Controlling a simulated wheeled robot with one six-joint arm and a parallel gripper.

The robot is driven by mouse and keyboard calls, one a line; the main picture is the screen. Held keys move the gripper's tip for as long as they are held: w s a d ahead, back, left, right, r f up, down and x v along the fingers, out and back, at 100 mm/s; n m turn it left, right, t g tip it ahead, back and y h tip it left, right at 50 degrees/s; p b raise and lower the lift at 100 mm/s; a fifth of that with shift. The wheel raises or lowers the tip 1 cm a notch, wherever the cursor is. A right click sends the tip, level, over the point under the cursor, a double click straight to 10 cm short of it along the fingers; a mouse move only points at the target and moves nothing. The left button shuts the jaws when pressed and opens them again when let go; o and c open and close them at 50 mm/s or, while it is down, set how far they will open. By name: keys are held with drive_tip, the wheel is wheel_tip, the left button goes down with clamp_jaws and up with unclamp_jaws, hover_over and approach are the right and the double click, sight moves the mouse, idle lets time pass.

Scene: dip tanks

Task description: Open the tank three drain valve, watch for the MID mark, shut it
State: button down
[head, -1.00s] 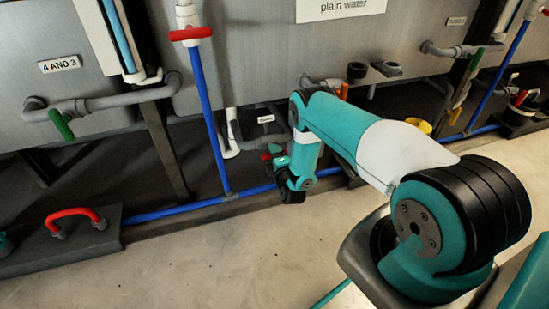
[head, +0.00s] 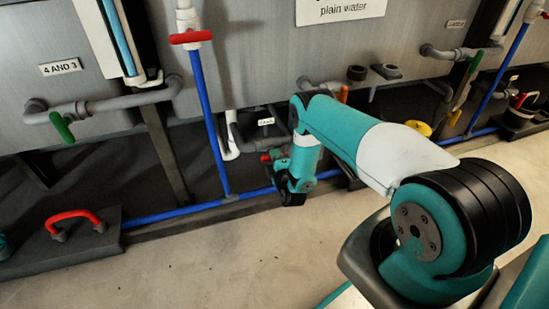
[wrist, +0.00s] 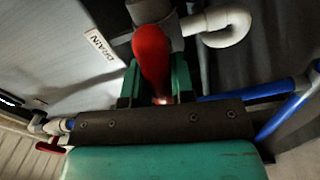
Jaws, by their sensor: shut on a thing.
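The drain valve's red handle (wrist: 152,55) sits in the wrist view on a grey pipe fitting beside a DRAIN label (wrist: 103,50). My gripper (wrist: 157,88) is shut on this handle, its green fingers on either side. In the head view my gripper (head: 268,163) is low against the tank front, mostly hidden by my arm, under the small drain label (head: 266,122). A blue-filled tube (head: 118,35), possibly a sight tube, stands in a white frame at upper left. Its top is cut off and no MID mark shows.
A green-handled valve (head: 62,128) sits below the "4 AND 3" label (head: 60,68). A red-handled valve (head: 191,37) tops a blue vertical pipe. A red bar handle (head: 74,217) stands on a dark block at lower left. The floor (head: 210,265) in front is clear.

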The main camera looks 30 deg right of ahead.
drive_tip(key=m, duration=0.4)
drive_tip(key=m+p, duration=0.1)
drive_tip(key=m, duration=0.7)
drive_tip(key=shift+p, duration=0.4)
drive_tip(key=shift+m+p, duration=0.4)
drive_tip(key=shift+m, duration=1.6)
drive_tip(key=c, duration=1)
unclamp_jaws()
drive_tip(key=shift+o, duration=0.2)
